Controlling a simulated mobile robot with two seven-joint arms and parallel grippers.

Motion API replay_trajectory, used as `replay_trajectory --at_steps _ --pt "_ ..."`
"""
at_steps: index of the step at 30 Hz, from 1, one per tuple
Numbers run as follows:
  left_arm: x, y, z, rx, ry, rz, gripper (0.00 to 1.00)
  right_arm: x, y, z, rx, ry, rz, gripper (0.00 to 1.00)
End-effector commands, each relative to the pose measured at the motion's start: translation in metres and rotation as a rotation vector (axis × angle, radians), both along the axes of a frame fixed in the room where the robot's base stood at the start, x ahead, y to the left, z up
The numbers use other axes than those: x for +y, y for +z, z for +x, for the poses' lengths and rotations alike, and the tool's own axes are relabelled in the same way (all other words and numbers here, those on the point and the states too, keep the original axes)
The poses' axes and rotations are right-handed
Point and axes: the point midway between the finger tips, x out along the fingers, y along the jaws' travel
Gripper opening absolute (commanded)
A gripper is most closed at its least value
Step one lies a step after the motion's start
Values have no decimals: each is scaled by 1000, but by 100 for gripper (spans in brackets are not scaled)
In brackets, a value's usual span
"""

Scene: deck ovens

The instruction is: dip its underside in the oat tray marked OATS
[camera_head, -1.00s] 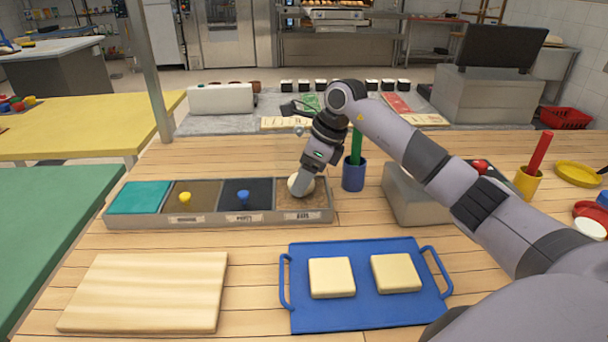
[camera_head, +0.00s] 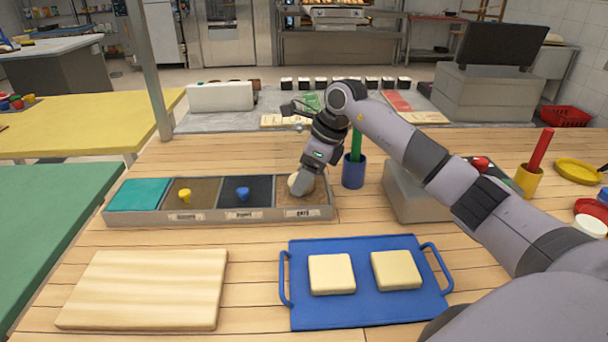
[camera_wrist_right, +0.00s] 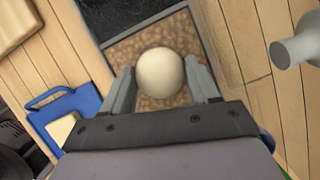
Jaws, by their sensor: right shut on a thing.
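My right gripper (camera_head: 302,186) is at the rightmost compartment of the grey tray, the oat tray marked OATS (camera_head: 322,212). It is shut on a round, cream dough ball (camera_head: 294,183). In the right wrist view the dough ball (camera_wrist_right: 160,72) sits between the two fingers (camera_wrist_right: 163,88) above the brown oats (camera_wrist_right: 155,32). The ball's underside is hidden, and I cannot tell whether it touches the oats. My left gripper is out of view.
A blue tray (camera_head: 367,305) holds two pale square slabs. A wooden board (camera_head: 145,290) lies front left. A blue cup (camera_head: 354,173) stands close right of the gripper.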

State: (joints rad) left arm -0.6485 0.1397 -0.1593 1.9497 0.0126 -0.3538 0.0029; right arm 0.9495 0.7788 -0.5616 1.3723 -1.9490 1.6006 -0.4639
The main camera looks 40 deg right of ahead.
Motion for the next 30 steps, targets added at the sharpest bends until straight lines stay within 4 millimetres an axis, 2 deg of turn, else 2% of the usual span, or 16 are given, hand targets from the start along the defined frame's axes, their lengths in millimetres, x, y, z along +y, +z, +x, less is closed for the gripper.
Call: replay_trajectory --at_steps 8,30 --pt "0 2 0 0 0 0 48 0 2 0 3 1 -1 28" --pt "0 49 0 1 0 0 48 0 61 0 0 1 -1 28"
